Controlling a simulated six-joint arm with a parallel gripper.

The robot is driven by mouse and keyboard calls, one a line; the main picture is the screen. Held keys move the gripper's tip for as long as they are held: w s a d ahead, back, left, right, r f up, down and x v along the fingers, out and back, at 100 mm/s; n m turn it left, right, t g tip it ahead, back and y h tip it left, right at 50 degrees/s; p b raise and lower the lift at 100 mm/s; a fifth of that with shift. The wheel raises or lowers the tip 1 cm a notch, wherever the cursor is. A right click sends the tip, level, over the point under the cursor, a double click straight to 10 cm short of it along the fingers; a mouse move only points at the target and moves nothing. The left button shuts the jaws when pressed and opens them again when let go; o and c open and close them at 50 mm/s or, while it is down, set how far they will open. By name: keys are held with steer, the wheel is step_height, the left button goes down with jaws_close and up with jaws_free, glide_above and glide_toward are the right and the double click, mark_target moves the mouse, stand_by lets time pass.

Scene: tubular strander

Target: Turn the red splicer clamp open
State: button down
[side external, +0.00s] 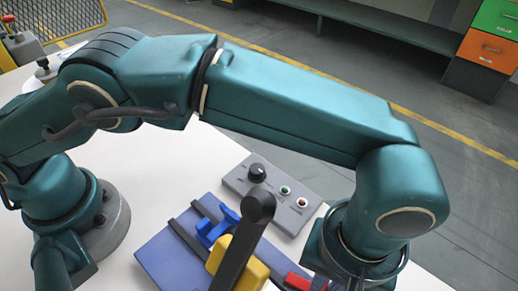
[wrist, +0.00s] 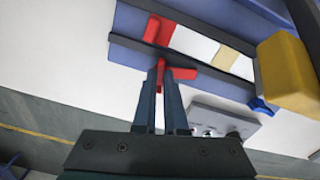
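In the wrist view, a red clamp piece (wrist: 183,73) with a short arm pointing right lies at the near edge of the blue plate. The two dark fingers of my gripper (wrist: 161,75) reach to it, with a narrow gap between them. A red part shows between the fingertips; I cannot tell whether they press on it. A second red piece (wrist: 158,29) stands farther up, across a dark rail. In the side view, a red part (side external: 297,281) shows at the bottom edge beside my wrist. My gripper's fingers are not visible there.
A yellow block (wrist: 289,70) with a black lever (side external: 241,250) stands beside the clamp. A blue clamp (side external: 217,227) sits on the blue plate (side external: 172,263). A grey control box (side external: 270,193) with a knob lies behind. White table is clear to the left.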

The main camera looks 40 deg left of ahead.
mark_target(325, 288)
steer(key=shift+m, duration=1.5)
steer(key=c, duration=1)
jaws_free()
steer(key=shift+o, duration=0.2)
steer(key=shift+r, duration=2.6)
